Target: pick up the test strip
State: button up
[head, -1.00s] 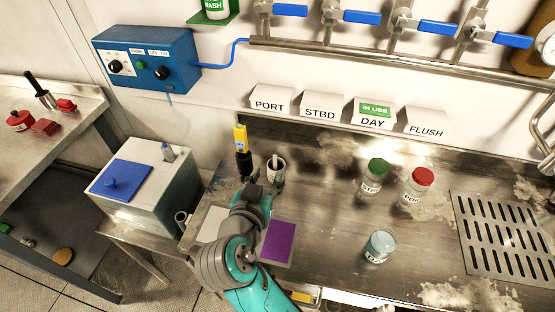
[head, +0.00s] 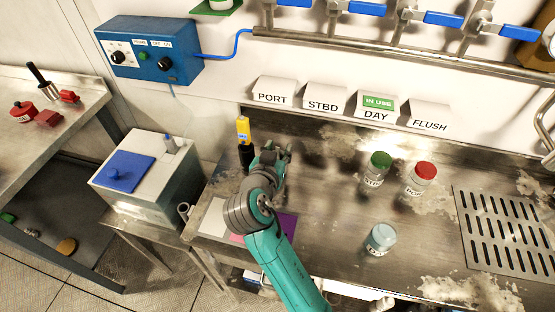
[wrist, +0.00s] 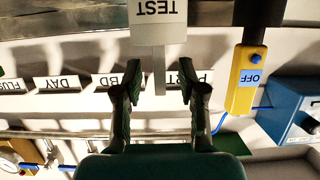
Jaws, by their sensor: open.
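In the wrist view, which is upside down, a pale holder labelled TEST (wrist: 157,22) hangs at the top centre. A narrow pale test strip (wrist: 159,72) stands out of it, between the two fingers of my gripper (wrist: 160,82). The fingers are open, with a gap on each side of the strip. In the head view my gripper (head: 272,156) is at the back left of the steel counter and hides the holder and strip.
Two capped jars, green (head: 376,170) and red (head: 420,180), and an open glass jar (head: 381,239) stand to the right. White label blocks (head: 325,98) line the back.

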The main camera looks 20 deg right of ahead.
grip_shut()
